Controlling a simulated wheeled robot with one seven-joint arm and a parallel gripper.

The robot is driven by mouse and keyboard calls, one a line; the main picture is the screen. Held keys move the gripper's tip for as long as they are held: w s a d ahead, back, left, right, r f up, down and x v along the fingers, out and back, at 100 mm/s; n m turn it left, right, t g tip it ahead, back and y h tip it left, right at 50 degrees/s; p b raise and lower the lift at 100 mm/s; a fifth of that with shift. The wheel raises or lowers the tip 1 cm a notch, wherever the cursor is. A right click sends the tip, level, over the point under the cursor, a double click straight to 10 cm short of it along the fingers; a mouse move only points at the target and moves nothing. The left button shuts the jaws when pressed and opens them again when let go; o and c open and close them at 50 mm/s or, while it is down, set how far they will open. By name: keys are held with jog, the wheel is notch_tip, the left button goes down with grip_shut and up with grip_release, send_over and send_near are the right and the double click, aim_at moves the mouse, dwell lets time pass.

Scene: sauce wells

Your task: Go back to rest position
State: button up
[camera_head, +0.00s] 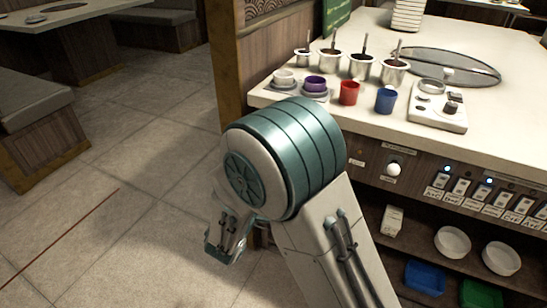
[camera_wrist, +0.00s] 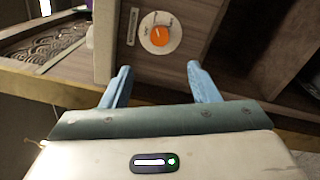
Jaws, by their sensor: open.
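My gripper (camera_head: 225,243) hangs low in the head view, in front of the counter's left end and above the tiled floor. My arm is bent, with its large teal and white joint in front of the counter's corner. In the wrist view my gripper (camera_wrist: 158,85) has its two blue fingers spread apart with nothing between them. Beyond the fingers is an orange knob (camera_wrist: 160,36) on a white round dial, set in a wooden panel. The fingers appear apart from the knob. My arm hides part of the counter front.
The counter (camera_head: 460,55) holds metal sauce pots (camera_head: 362,66), a white cup (camera_head: 284,78), a purple cup (camera_head: 315,84), a red cup (camera_head: 349,92) and a blue cup (camera_head: 386,99). Shelves below hold white bowls (camera_head: 453,242) and trays. Open floor (camera_head: 110,210) lies left; benches stand beyond.

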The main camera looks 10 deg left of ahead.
jog(key=s+d+r+m+g+h+p, duration=0.2)
jog(key=s+d+r+m+g+p, duration=0.15)
jog(key=d+r+g+p, duration=0.35)
jog(key=s+d+r+m+g+h+p, duration=0.1)
jog(key=s+d+r+m+g+p, duration=0.25)
jog(key=d, duration=0.55)
jog(key=s+d+r+m+g+h+p, duration=0.2)
jog(key=s+d+r+m+g+p, duration=0.15)
jog(key=d+r, duration=0.45)
jog(key=s+r+m+y+p, duration=0.4)
jog(key=r+y+p, duration=0.1)
jog(key=r+p, duration=0.2)
jog(key=s+a+r+m+y+p, duration=0.1)
jog(key=s+r+m+y+p, duration=0.2)
jog(key=s+r+y+p, duration=0.2)
notch_tip(320, 180, up, 3)
jog(key=p, duration=0.3)
jog(key=shift+s+a+m+g+y, duration=0.25)
jog(key=shift+s+m+g+y, duration=0.05)
jog(key=shift+m+g+y, duration=0.1)
